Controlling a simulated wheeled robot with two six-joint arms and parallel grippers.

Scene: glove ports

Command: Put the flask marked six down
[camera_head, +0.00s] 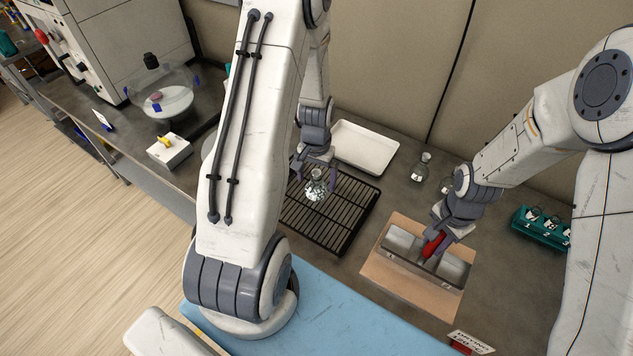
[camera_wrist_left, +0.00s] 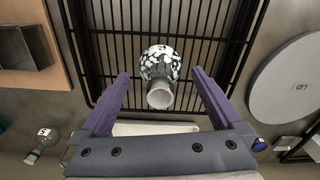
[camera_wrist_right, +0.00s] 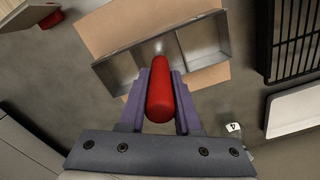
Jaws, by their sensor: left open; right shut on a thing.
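A round glass flask (camera_head: 316,187) with a speckled black-and-white look stands on the black wire rack (camera_head: 345,222). In the left wrist view the flask (camera_wrist_left: 160,64) has its neck toward my gripper; no number on it can be read. My left gripper (camera_head: 318,173) is open, its fingers on either side of the flask with gaps to it.
A white tray (camera_head: 363,147) lies behind the rack. More flasks (camera_head: 421,167) stand near the back wall, and a teal holder (camera_head: 541,229) with numbered flasks is at right. A drying sign (camera_head: 470,342) stands in front. A large glass vessel (camera_head: 163,92) is at left.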

